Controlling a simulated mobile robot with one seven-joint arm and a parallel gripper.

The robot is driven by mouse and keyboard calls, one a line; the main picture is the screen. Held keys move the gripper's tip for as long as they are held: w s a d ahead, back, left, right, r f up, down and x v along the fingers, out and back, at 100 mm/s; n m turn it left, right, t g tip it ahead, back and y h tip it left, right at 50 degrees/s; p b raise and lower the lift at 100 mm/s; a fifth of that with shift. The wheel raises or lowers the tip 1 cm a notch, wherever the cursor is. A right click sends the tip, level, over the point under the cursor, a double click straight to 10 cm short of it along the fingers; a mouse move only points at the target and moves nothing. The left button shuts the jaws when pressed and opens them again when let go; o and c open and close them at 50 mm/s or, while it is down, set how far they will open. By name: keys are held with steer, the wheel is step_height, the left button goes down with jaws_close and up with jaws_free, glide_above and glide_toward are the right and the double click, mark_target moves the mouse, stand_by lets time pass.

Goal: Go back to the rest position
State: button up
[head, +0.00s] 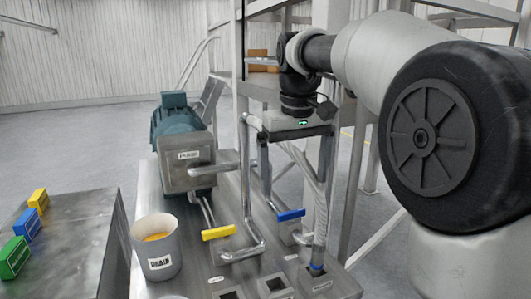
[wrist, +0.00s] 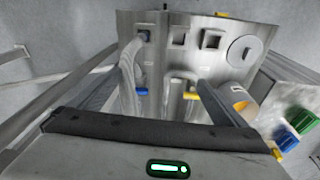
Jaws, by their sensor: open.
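My gripper (head: 295,168) hangs from my arm above the right part of the metal bench (head: 185,246), fingers pointing down. Its two fingers stand wide apart, with nothing held between them in the wrist view (wrist: 160,88). Below it are pipes with a blue valve handle (head: 291,215) and, further left, a yellow valve handle (head: 219,232). Both handles also show in the wrist view, the blue one (wrist: 141,92) and the yellow one (wrist: 191,96). I cannot tell how far the fingers are from the pipes.
A grey bucket (head: 157,252) with orange contents stands on the bench. A teal motor (head: 176,121) is behind it. A side table (head: 75,240) at left holds yellow, blue and green blocks. A metal frame (head: 242,70) rises close behind my arm. Open floor (head: 60,150) lies at back left.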

steer(key=s+d+f+m+t, duration=0.1)
steer(key=s+d+f, duration=0.1)
steer(key=s, duration=0.6)
steer(key=s+d+f+m+t, duration=0.1)
steer(key=s+d+f, duration=0.2)
steer(key=s, duration=0.5)
steer(key=s+d+f+m+t, duration=0.1)
steer(key=s+d+f+t, duration=0.1)
steer(key=s+f, duration=0.3)
steer(key=s+d, duration=0.1)
steer(key=s, duration=0.2)
steer(key=shift+m, duration=0.3)
steer(key=shift+s, duration=0.1)
